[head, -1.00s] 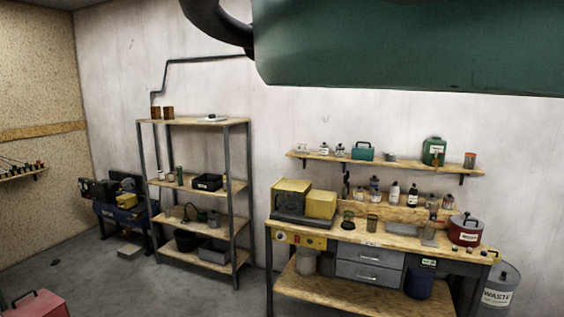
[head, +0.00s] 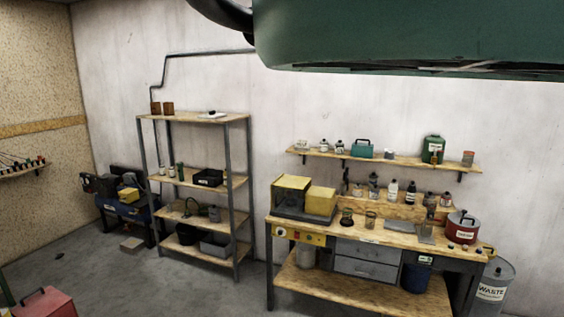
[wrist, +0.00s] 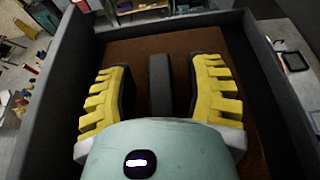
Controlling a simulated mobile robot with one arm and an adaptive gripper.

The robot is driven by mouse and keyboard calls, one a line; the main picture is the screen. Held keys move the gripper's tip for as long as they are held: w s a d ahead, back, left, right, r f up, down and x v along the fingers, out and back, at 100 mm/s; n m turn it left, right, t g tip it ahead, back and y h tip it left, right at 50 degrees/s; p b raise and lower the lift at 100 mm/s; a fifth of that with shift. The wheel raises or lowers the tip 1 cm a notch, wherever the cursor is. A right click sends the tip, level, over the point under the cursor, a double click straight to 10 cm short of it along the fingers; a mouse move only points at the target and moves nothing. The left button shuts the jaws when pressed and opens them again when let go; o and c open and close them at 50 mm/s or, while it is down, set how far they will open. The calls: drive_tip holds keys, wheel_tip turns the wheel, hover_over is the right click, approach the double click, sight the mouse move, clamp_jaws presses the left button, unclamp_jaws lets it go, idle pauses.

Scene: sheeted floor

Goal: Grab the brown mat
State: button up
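A brown mat-like surface (wrist: 213,42) shows in the wrist view, lying flat between dark grey walls (wrist: 262,85). My gripper (wrist: 159,85) is above it, with its two yellow fingers spread wide apart. A dark grey bar lies between the fingers; I cannot tell whether it is a separate object or part of something else. I cannot tell whether the fingers touch the brown surface. My gripper's body hides its near part. The brown surface is not visible in the head view.
In the head view, a workbench (head: 360,290) with tools and bottles stands at right, beneath a wall shelf (head: 400,160). A metal shelving unit (head: 243,200) stands left of it. A red box (head: 45,303) is at lower left. Grey floor (head: 80,262) is open at left.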

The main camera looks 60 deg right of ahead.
clamp_jaws()
idle(0.8)
